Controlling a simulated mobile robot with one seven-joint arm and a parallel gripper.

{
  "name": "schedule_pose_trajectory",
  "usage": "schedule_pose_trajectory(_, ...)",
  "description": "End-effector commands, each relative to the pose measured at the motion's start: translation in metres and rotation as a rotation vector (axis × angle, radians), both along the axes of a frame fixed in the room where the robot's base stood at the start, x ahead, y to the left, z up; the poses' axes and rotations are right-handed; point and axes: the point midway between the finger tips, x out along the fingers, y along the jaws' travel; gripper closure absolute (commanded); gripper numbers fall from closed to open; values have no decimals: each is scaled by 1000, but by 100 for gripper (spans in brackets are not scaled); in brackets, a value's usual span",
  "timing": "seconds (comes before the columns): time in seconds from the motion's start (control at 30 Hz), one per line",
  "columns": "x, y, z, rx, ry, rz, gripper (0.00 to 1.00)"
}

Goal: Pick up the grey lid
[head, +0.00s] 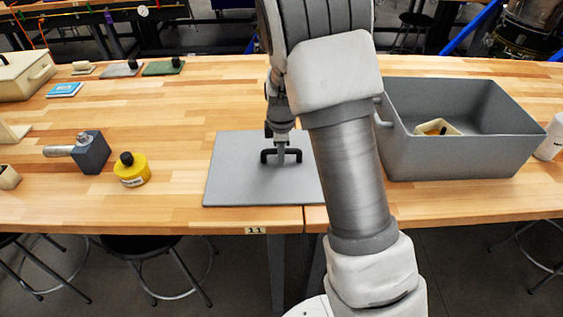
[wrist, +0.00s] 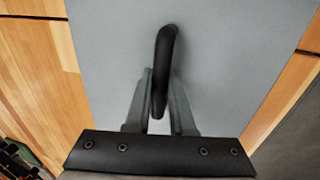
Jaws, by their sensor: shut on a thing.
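The grey lid (head: 232,178) is a flat rectangular panel with a black bar handle (head: 268,156) on top. It lies at the front middle of the wooden table, and my arm hides its right part. My gripper (head: 281,158) points down at the handle and is shut on it. In the wrist view the fingers (wrist: 160,100) stand on both sides of the black handle (wrist: 166,50), with the grey lid (wrist: 225,50) filling the view behind. I cannot tell whether the lid is lifted off the table.
A grey open bin (head: 450,155) with a cream item (head: 438,128) inside stands to the right. A yellow round object (head: 132,170) and a dark block with a handle (head: 91,153) stand to the left. The table between the yellow object and the lid is clear.

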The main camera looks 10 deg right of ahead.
Motion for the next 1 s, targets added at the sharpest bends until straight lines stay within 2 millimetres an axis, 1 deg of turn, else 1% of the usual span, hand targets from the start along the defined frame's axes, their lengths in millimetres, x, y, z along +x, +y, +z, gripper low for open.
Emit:
schedule_pose_trajectory(0.17,1,0,2,1,-2,0,100)
schedule_pose_trajectory(0.27,1,0,10,2,-3,-1,100)
schedule_pose_trajectory(0.37,1,0,27,1,-6,1,100)
schedule_pose_trajectory(0.6,1,0,75,1,-6,0,100)
schedule_pose_trajectory(0.7,1,0,89,1,-4,0,100)
schedule_pose_trajectory(0.83,1,0,99,-1,-3,0,100)
schedule_pose_trajectory(1.0,0,0,101,0,0,0,100)
